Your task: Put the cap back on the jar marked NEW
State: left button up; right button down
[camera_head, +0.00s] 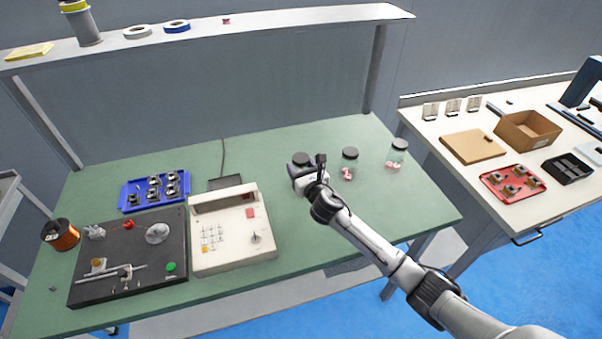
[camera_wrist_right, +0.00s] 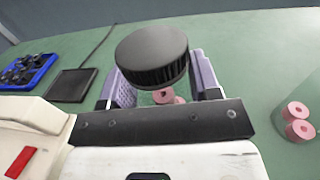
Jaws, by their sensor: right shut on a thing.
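My right gripper (camera_head: 299,168) is at the leftmost of three jars on the green bench. In the right wrist view its purple fingers (camera_wrist_right: 158,80) stand at either side of a black ribbed cap (camera_wrist_right: 152,55), closed on it. The cap also shows in the head view (camera_head: 301,158), level and in line with the other caps. Pink pieces (camera_wrist_right: 164,95) show below the cap; the jar around them is mostly hidden. Two clear jars, the middle one (camera_head: 349,165) and the right one (camera_head: 396,157), have black caps and pink contents. I cannot read any label. My left gripper is out of view.
A cream control box (camera_head: 230,235) stands left of the gripper, with a dark pad (camera_head: 225,182) behind it. Further left are a blue tray (camera_head: 133,196) and a black winder plate (camera_head: 130,275). The bench right of the jars is clear. A shelf (camera_head: 260,25) runs above.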

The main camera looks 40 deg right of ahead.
jog(key=shift+f, duration=0.9)
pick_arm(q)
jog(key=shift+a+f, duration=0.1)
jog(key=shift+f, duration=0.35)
pick_arm(e)
jog(key=shift+r, duration=0.1)
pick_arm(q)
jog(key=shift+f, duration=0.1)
pick_arm(e)
jog(key=shift+c, duration=1.7)
grip_release()
